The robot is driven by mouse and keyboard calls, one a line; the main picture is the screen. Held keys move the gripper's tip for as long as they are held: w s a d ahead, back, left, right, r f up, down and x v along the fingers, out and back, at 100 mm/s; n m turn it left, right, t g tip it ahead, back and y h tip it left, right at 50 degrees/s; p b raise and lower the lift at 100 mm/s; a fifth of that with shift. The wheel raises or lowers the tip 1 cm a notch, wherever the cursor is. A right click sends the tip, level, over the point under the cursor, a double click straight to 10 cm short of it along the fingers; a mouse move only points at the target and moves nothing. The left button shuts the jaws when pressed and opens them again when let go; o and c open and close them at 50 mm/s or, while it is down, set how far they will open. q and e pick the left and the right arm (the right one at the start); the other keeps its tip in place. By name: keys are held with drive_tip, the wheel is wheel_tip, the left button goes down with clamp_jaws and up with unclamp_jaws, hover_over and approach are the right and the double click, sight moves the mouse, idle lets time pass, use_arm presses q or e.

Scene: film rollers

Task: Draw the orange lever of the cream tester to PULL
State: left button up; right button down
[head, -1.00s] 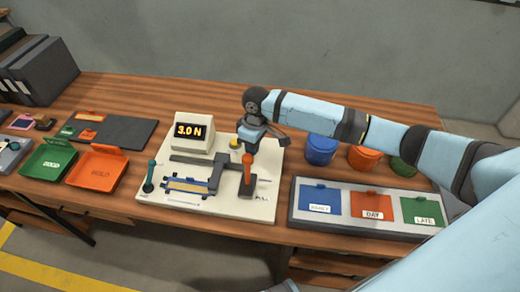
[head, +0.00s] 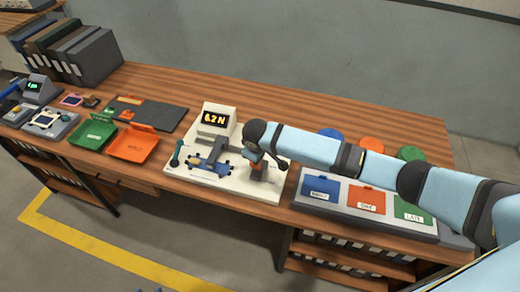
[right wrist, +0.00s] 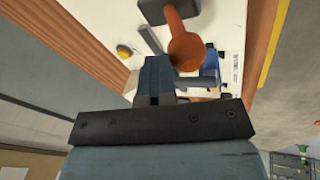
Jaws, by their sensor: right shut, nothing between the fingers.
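The cream tester (head: 196,182) stands on the bench, its lit display (head: 214,118) reading about 6.2 N. Its orange lever (head: 257,171) is at the right of the plate, partly hidden under my right gripper. My right gripper (head: 262,158) is shut and empty at the lever. In the right wrist view, the orange lever (right wrist: 186,48) has a round knob just right of the shut fingers (right wrist: 157,78); I cannot tell whether they touch. The PULL marking is not readable now. A clamped film strip (head: 208,165) lies left of the lever. My left gripper is out of view.
A teal-knobbed lever (head: 177,154) stands at the tester's left. A green tray (head: 92,134) and an orange tray (head: 132,146) lie further left. A panel (head: 340,209) with blue, orange and green flaps is close on the right, with round tubs behind it.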

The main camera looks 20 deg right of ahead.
drive_tip(key=shift+s+a+f, duration=0.15)
drive_tip(key=shift+s+f, duration=0.1)
drive_tip(key=shift+s, duration=0.05)
wheel_tip(320, 180, up, 12)
drive_tip(key=s+p, duration=0.1)
drive_tip(key=p, duration=0.1)
drive_tip(key=shift+s+d, duration=0.15)
drive_tip(key=shift+d, duration=0.3)
idle(0.4)
